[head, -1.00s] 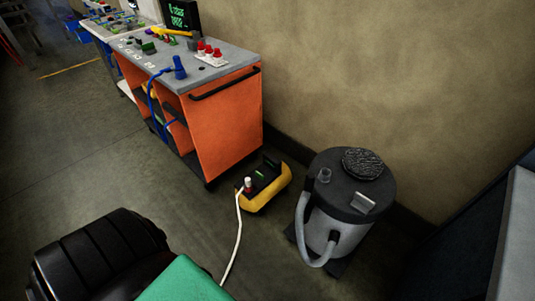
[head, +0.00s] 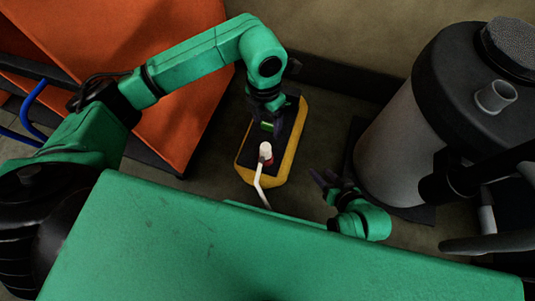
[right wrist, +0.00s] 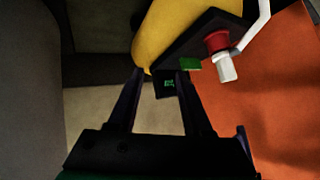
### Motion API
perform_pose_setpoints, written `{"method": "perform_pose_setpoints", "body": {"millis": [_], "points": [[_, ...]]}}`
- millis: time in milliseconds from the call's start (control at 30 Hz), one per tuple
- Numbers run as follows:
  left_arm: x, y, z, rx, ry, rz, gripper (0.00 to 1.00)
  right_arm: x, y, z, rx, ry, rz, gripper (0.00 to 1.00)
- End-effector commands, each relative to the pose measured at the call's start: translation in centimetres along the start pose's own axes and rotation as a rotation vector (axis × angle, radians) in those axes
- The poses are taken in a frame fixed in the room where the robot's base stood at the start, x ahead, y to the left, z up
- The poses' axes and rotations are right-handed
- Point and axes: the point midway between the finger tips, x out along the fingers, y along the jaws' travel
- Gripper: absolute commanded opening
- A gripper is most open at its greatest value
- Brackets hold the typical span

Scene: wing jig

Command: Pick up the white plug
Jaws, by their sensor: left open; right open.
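The white plug (head: 265,149) stands in a red socket on top of a yellow and black box (head: 285,168) on the floor, with its white cable (head: 260,188) running toward me. It also shows in the right wrist view (right wrist: 227,68), at the upper right, beside the red socket (right wrist: 217,41). My left gripper (head: 268,122) is open over the box, just behind the plug. My right gripper (head: 325,182) is open and empty, to the right of the box and apart from it. In the right wrist view its fingers (right wrist: 155,80) point toward the box's edge, left of the plug.
A grey and black vacuum cleaner (head: 385,130) stands close right of my right gripper. An orange cart (head: 190,100) stands to the left, with a blue cable (head: 35,105). The wall (head: 350,35) is behind. A strip of floor lies free between box and vacuum.

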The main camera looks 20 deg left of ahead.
Motion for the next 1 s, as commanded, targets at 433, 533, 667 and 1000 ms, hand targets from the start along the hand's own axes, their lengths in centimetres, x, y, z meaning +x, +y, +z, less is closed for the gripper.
{"method": "perform_pose_setpoints", "body": {"millis": [433, 533, 667, 1000], "points": [[8.8, 0.7, -0.3, 0.003, 0.005, 0.028, 0.76, 2.3, -2.2, 1.3, 0.056, 0.259, -0.075, 0.5], [9.7, 0.6, -0.3, 0.004, 0.005, 0.028, 0.76, 2.6, -2.1, 1.5, 0.058, 0.265, -0.075, 0.5], [12.1, 0.6, -0.7, 0.004, 0.006, 0.026, 0.76, 3.5, -1.8, 2.5, 0.064, 0.279, -0.076, 0.5], [14.3, 0.6, -0.7, 0.003, 0.003, 0.027, 0.76, 4.1, -1.6, 3.1, 0.073, 0.304, -0.076, 0.5]]}}
